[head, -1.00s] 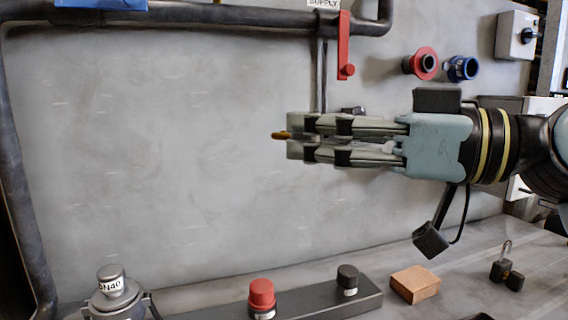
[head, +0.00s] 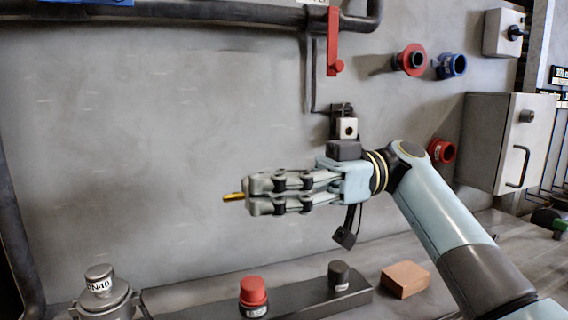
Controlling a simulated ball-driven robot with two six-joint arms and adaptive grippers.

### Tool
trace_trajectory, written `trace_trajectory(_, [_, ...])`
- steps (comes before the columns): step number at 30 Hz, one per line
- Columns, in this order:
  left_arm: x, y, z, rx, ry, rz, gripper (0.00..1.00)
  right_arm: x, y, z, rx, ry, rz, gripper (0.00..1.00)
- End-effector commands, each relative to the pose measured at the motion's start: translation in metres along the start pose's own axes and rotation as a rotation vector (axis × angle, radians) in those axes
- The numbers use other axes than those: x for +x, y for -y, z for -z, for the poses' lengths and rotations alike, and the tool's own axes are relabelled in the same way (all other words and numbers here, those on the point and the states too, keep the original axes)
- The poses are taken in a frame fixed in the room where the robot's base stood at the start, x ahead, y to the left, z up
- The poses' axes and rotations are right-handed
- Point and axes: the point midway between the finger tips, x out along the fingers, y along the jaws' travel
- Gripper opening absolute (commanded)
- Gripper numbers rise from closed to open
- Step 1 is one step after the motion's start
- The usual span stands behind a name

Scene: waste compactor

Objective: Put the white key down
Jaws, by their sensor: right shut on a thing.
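My right gripper (head: 251,195) is shut, its fingers pointing left, in front of the grey wall panel. A small brass-coloured tip (head: 233,197) sticks out between its fingertips. The rest of the held thing is hidden by the fingers, and no white part of a key shows, so I cannot tell from its colour that it is the white key. The gripper appears above the bench, clear of the things on it. My left gripper is not in view.
On the bench are a DN40 fitting (head: 99,282), a black bar (head: 300,302) with red (head: 254,292) and black (head: 339,274) caps, and a wooden block (head: 405,279). A red lever (head: 333,42) and a grey cabinet (head: 500,142) are on the wall.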

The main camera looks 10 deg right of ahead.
Motion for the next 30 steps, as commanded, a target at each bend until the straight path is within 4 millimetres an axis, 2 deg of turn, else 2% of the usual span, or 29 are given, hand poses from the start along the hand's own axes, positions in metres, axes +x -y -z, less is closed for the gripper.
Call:
trace_trajectory(6, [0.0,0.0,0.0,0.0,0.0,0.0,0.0,0.007,-0.01,-0.015,0.002,-0.001,0.164,0.0])
trace_trajectory(14, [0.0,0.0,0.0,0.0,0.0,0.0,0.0,0.008,-0.014,-0.026,0.004,0.0,0.211,0.0])
trace_trajectory(17, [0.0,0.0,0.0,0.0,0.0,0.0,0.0,0.005,-0.017,-0.04,0.006,0.003,0.131,0.0])
trace_trajectory(20, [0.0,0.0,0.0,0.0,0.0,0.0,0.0,-0.003,-0.023,-0.062,0.008,0.005,-0.016,0.0])
trace_trajectory(24, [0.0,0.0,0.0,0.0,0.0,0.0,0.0,-0.023,-0.031,-0.095,0.007,0.008,-0.279,0.0])
trace_trajectory(30, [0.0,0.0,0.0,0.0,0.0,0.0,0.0,-0.063,-0.031,-0.124,0.004,0.01,-0.635,0.0])
